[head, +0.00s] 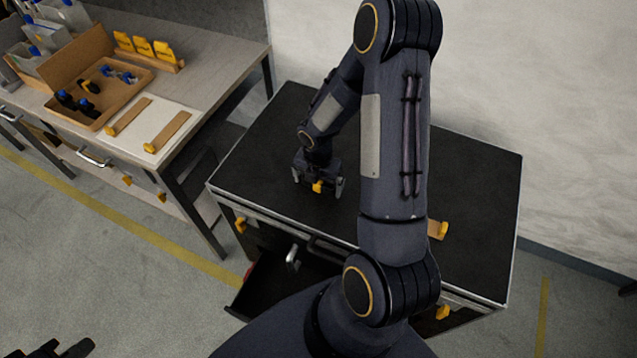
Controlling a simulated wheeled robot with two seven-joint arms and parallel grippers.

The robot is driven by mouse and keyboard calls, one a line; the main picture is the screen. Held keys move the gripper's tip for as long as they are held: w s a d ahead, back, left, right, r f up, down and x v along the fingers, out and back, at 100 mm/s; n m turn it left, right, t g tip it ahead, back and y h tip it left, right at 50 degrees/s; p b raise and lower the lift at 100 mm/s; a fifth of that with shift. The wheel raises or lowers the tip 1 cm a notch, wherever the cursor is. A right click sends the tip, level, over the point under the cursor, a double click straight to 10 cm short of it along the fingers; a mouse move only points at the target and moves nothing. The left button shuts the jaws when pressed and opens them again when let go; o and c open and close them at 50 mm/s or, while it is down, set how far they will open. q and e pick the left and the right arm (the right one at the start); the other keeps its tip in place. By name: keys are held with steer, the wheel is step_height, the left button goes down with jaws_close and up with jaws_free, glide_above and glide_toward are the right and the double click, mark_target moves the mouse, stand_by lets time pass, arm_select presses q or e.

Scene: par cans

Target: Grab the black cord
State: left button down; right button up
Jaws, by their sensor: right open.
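I cannot make out a black cord against the black top of the cabinet (470,190). My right gripper (318,190) is low over the left part of that top, fingers pointing down and spread apart. A small yellow piece (318,187) shows between its fingers; I cannot tell whether they touch it. My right arm hides much of the middle of the top. Part of my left gripper (62,349) shows at the bottom left edge, away from the cabinet; its jaw opening is unclear.
An open dark drawer (262,290) juts from the cabinet front. A wooden piece with a yellow end (438,230) lies right of my arm. A workbench (205,75) at left holds a cardboard box (75,55), a tray (130,85) and yellow-ended wooden pieces. The cabinet top's right side looks clear.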

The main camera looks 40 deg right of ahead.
steer(key=c, duration=0.7)
